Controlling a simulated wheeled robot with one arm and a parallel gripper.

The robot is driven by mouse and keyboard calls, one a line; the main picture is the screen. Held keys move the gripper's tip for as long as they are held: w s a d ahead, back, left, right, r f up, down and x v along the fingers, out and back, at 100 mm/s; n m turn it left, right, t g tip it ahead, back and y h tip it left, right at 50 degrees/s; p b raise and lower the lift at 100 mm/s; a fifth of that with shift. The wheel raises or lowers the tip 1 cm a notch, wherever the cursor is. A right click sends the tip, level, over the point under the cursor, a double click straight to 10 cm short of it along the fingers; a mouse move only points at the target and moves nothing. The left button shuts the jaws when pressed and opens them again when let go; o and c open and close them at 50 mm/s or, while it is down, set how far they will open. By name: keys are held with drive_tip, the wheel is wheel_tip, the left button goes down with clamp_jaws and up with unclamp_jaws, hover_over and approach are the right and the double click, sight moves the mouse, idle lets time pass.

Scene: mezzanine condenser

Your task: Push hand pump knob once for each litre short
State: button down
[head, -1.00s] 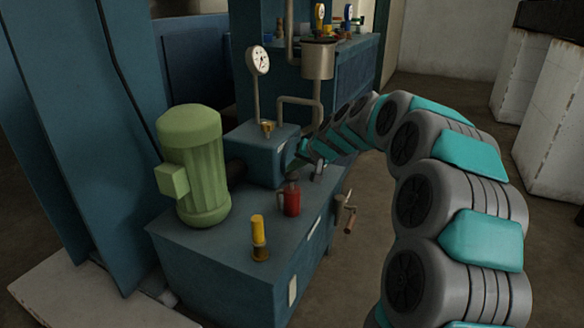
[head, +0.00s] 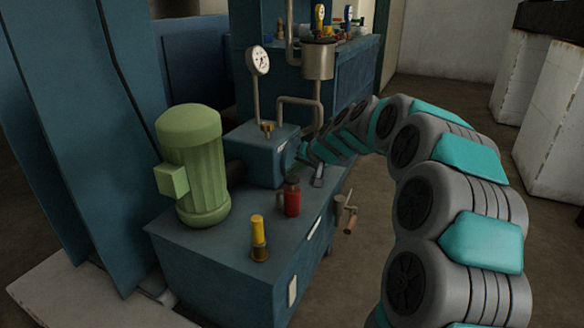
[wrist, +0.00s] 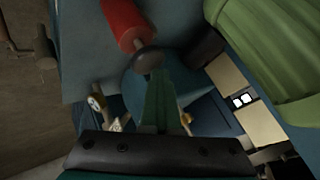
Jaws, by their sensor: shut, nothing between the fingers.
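A red hand pump (head: 292,200) with a dark knob (head: 292,180) on top stands on the blue bench, near its right edge. In the wrist view the red pump body (wrist: 122,20) shows at the top, with its round dark knob (wrist: 148,60) facing me. My gripper (head: 299,160) is beside the blue box, just behind and above the pump. In the wrist view its shut green fingers (wrist: 160,80) point at the knob and overlap its edge. I cannot tell whether they touch it. Nothing shows between the fingers.
A green motor (head: 195,170) stands left of the blue box (head: 262,155), which carries a brass fitting and pipes. A round gauge (head: 258,61) rises behind it. A yellow-topped part (head: 258,238) stands at the front. A valve handle (head: 350,220) juts out at the bench's right side.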

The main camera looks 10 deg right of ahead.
sight(294, 178)
drive_tip(key=shift+f, duration=0.5)
drive_tip(key=shift+r, duration=0.15)
idle(0.5)
drive_tip(key=shift+r+p, duration=1.05)
drive_tip(key=shift+r, duration=1.65)
wheel_tip(294, 178, up, 5)
drive_tip(key=shift+f+p, duration=0.1)
drive_tip(key=shift+p, duration=1.05)
